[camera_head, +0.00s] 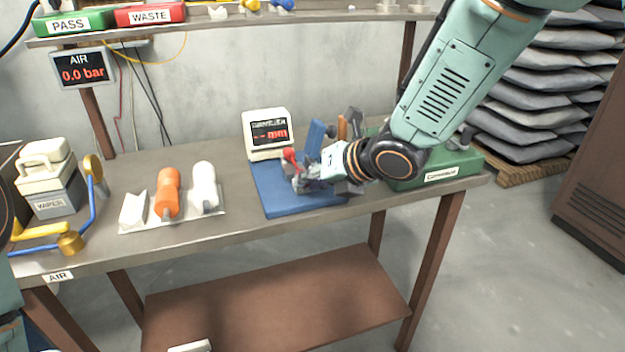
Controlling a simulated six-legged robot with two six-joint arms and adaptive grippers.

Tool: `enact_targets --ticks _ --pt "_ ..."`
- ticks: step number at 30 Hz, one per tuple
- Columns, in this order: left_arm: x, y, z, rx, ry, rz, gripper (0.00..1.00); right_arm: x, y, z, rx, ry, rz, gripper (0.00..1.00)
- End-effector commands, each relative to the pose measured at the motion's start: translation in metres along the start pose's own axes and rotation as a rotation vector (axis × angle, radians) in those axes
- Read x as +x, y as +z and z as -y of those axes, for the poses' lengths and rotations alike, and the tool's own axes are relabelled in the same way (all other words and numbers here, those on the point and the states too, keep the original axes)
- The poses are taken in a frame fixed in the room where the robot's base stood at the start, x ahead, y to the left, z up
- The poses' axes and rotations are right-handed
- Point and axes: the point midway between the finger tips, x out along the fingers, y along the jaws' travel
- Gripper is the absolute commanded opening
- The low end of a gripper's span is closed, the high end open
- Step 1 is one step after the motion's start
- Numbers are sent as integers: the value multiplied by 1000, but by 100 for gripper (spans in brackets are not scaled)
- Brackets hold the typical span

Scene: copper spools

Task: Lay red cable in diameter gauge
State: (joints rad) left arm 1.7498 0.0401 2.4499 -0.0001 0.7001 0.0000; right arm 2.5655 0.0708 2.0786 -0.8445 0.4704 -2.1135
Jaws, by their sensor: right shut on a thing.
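The diameter gauge has a cream display box (266,131) reading "-- mm" and a blue base (284,203) on the bench. My right arm comes in from the upper right, and its gripper (306,182) is low over the blue base. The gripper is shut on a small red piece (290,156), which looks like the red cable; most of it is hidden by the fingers. I cannot tell whether it touches the gauge. My left gripper is not in view; only a piece of my left arm shows at the left edge.
A wiper box (47,180) and blue-yellow air fitting (70,241) stand at left.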

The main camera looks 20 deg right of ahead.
Motion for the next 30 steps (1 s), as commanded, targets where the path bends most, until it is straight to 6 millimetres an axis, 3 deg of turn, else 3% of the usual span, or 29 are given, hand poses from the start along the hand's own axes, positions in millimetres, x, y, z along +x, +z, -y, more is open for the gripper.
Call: enact_targets --ticks 29,30 --pt "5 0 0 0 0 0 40 3 -2 2 0 0 1 0" --pt "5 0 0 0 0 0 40 2 -2 2 0 0 1 23"
